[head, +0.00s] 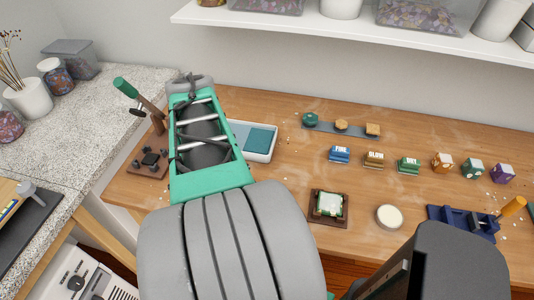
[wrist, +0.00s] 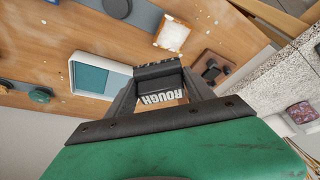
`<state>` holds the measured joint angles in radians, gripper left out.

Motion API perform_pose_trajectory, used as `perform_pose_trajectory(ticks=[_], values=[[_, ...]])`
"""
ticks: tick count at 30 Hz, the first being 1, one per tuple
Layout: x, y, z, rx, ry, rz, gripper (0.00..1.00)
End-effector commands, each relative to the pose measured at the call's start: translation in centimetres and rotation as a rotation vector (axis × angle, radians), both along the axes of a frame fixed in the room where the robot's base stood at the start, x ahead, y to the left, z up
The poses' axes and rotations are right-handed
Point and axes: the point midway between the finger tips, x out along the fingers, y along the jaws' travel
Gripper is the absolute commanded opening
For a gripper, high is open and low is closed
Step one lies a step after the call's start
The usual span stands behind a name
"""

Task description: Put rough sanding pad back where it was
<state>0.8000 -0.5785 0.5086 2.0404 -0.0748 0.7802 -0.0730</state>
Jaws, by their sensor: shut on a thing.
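The rough sanding pad (wrist: 160,97) is a dark block with a white label reading ROUGH in the wrist view. My gripper (wrist: 157,82) is shut on it, with a finger on each side. Behind the pad lies the wooden table top (wrist: 60,40), and the pad appears held above it. In the head view my own arm hides the gripper and the pad. A white tray with a teal inset (head: 247,130) stands beside my arm there; in the wrist view the tray (wrist: 76,75) is left of the pad.
A wooden stand (head: 143,171) with dark pieces is left of my arm.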

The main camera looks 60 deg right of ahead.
Motion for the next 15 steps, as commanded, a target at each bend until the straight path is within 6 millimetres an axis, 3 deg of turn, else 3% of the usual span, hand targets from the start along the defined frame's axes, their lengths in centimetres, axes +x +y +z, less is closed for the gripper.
perform_pose_trajectory(ticks=[1, 3, 6, 9, 12, 15], values=[[-2.9, -2.9, -0.8, 0.001, 0.001, -0.095, 0.23], [-6.9, -6.1, -1.3, 0.002, 0.000, -0.212, 0.23], [-12.9, -9.7, -1.7, 0.000, 0.000, -0.368, 0.23], [-18.6, -11.8, -2.1, -0.001, 0.000, -0.503, 0.23], [-22.9, -12.8, -2.4, -0.001, 0.000, -0.602, 0.23], [-25.7, -13.2, -2.5, -0.001, 0.001, -0.663, 0.23]])
